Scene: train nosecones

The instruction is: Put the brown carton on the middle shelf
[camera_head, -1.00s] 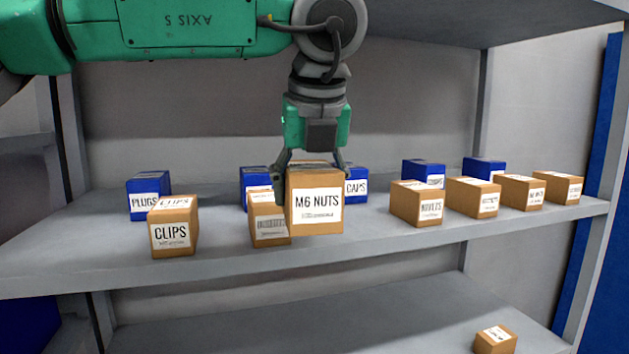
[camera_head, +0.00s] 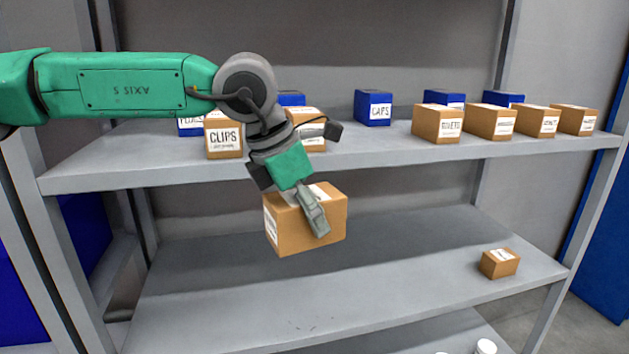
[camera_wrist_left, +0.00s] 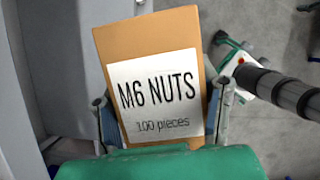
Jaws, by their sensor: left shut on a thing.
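The brown carton (camera_head: 330,212) hangs in my left gripper (camera_head: 312,212), which is shut on it. It is slightly tilted, in front of the shelving and in the gap between the upper loaded shelf and the shelf below. In the left wrist view the carton (camera_wrist_left: 150,47) shows a white M6 NUTS label, with a finger on each side. The lower shelf (camera_head: 390,285), apparently the middle one, is mostly bare. My right gripper is not in view.
The upper shelf (camera_head: 110,165) holds several brown cartons (camera_head: 437,124) and blue boxes (camera_head: 373,108). A small brown carton (camera_head: 499,263) stands at the right of the lower shelf. Grey posts (camera_head: 55,270) frame the shelving. White round objects (camera_head: 486,347) show at the bottom.

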